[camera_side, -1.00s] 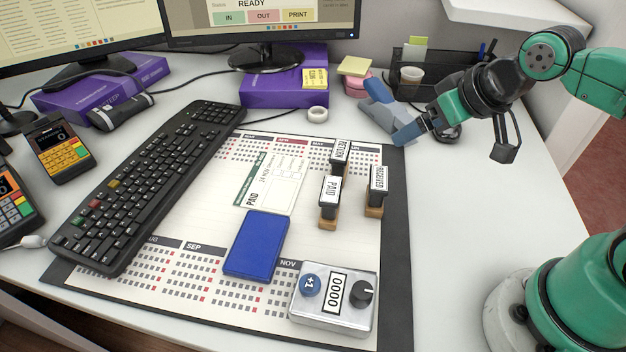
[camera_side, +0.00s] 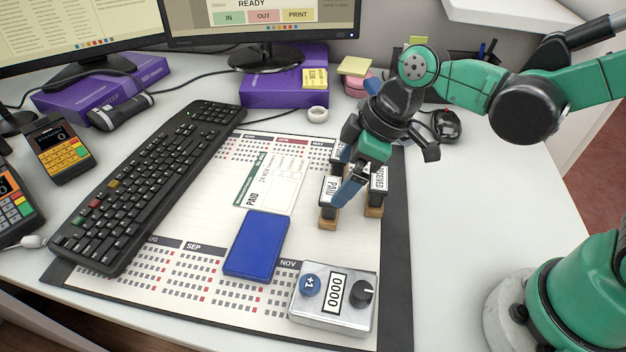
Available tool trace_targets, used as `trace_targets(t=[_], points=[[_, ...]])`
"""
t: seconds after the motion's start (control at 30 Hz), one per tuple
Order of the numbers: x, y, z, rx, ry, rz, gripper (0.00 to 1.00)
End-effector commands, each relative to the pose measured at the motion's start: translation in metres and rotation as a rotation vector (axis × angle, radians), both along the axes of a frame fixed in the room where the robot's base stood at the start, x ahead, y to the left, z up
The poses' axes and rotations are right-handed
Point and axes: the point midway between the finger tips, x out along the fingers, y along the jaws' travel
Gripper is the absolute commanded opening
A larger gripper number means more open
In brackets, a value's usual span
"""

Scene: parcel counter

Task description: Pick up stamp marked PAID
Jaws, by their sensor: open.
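The PAID stamp (camera_side: 328,200) stands upright on the calendar desk pad, with a white label, dark body and wooden base. The RECEIVED stamp (camera_side: 377,197) stands to its right, partly hidden. A third stamp (camera_side: 339,150) stands behind, mostly covered by my gripper. My gripper (camera_side: 348,190) is open and points down over the stamp group. A blue finger hangs just right of the PAID label; I cannot tell if it touches. The other finger is largely hidden.
A blue ink pad (camera_side: 256,246) and a metal number counter (camera_side: 333,300) lie in front on the desk pad (camera_side: 395,260). A slip printed PAID (camera_side: 270,182) lies left of the stamps. A black keyboard (camera_side: 150,185) is further left. A mouse (camera_side: 446,125) is behind right.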

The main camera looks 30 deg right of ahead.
Motion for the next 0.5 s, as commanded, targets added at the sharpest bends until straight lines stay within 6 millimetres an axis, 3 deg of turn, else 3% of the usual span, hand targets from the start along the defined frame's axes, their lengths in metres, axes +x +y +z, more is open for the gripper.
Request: trace_targets(t=[0.5], points=[[0.012, 0.013, -0.043, 0.000, 0.000, 0.000, 1.00]])
